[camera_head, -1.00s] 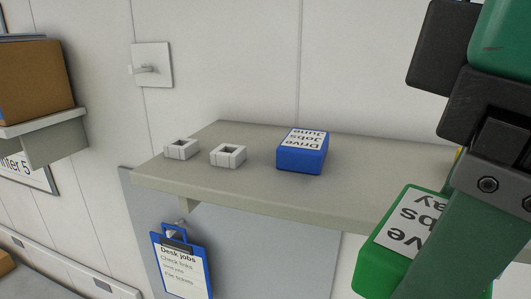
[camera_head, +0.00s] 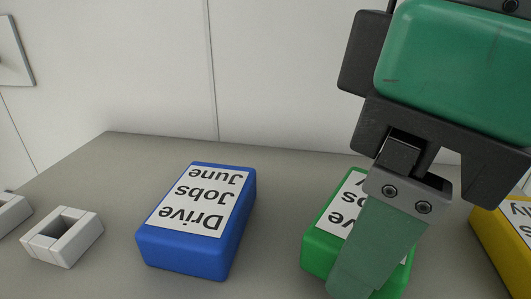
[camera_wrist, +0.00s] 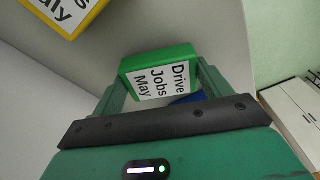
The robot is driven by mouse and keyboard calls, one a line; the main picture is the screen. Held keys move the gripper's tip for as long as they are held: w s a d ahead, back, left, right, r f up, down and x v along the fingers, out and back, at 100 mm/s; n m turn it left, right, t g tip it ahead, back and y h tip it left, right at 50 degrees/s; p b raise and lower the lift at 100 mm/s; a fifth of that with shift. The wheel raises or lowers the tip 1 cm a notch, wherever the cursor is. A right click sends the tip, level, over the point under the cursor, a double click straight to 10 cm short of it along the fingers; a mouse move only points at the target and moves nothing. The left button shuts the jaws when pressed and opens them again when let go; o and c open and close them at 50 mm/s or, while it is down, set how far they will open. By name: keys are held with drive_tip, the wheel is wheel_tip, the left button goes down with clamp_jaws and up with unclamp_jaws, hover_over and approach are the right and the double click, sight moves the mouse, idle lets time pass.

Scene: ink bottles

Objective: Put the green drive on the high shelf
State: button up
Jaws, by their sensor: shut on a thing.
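The green drive (camera_head: 318,248), a box with a white "Drive Jobs May" label, is between the fingers of my gripper (camera_head: 368,262). My gripper is shut on it, and one finger hides part of its label. In the wrist view the green drive (camera_wrist: 160,77) sits between both green fingers. It is over the grey shelf (camera_head: 105,180), right of the blue drive (camera_head: 195,215) labelled "Drive Jobs June". I cannot tell whether its underside touches the shelf.
A yellow drive (camera_head: 505,240) stands at the right edge, close to my gripper; it also shows in the wrist view (camera_wrist: 68,12). White square holders (camera_head: 62,237) stand at the left. A white wall (camera_head: 280,80) closes the back.

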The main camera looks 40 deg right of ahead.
drive_tip(key=shift+f, duration=0.25)
drive_tip(key=o, duration=1.1)
drive_tip(key=shift+s+r, duration=0.15)
drive_tip(key=shift+r, duration=0.95)
drive_tip(key=shift+s+r, duration=0.15)
drive_tip(key=shift+r, duration=0.9)
